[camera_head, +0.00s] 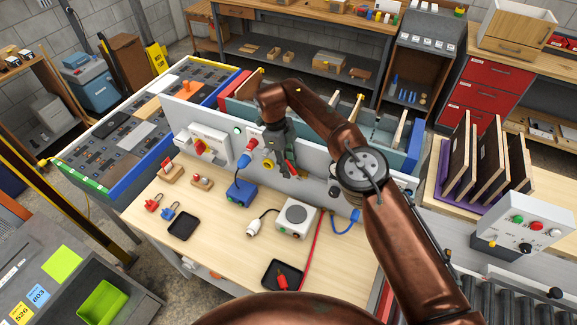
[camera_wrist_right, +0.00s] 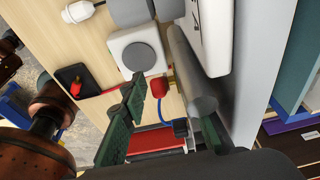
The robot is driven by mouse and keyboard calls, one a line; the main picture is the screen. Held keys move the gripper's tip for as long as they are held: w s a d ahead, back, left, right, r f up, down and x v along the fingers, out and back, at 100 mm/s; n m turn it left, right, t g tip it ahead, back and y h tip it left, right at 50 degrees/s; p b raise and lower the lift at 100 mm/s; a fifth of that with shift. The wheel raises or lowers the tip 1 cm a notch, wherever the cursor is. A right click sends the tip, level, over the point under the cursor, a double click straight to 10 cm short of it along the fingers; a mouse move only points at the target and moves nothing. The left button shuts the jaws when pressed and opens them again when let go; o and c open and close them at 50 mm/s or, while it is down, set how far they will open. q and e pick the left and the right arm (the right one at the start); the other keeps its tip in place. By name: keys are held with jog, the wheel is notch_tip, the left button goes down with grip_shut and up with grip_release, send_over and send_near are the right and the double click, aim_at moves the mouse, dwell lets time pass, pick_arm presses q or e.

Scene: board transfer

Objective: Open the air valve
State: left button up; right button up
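My right gripper (camera_head: 283,162) is in front of the upright grey panel (camera_head: 225,116) at the back of the workbench. In the right wrist view its green-padded fingers (camera_wrist_right: 172,105) are apart. A red part (camera_head: 291,169), possibly the air valve's handle, shows close beside the fingers; I cannot tell whether they touch. In the right wrist view a red part (camera_wrist_right: 160,87) and a grey cylinder (camera_wrist_right: 190,80) lie beyond and between the fingers. The valve body is mostly hidden by my gripper. My left gripper is not in view.
A white box with a red-yellow switch (camera_head: 200,146) and a blue plug (camera_head: 246,159) are on the panel to the left. A white device (camera_head: 297,222), a blue box (camera_head: 241,193), black trays (camera_head: 183,226) and red and blue padlocks stand on the wooden bench (camera_head: 215,260).

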aim_at(289, 162)
jog(key=shift+r, duration=0.1)
jog(key=v, duration=0.3)
jog(key=d+v, duration=0.1)
jog(key=v, duration=0.2)
jog(key=d+v, duration=0.1)
jog(key=v, duration=0.2)
jog(key=shift+s+r, duration=0.4)
jog(key=shift+r, duration=0.1)
jog(key=shift+c, duration=0.2)
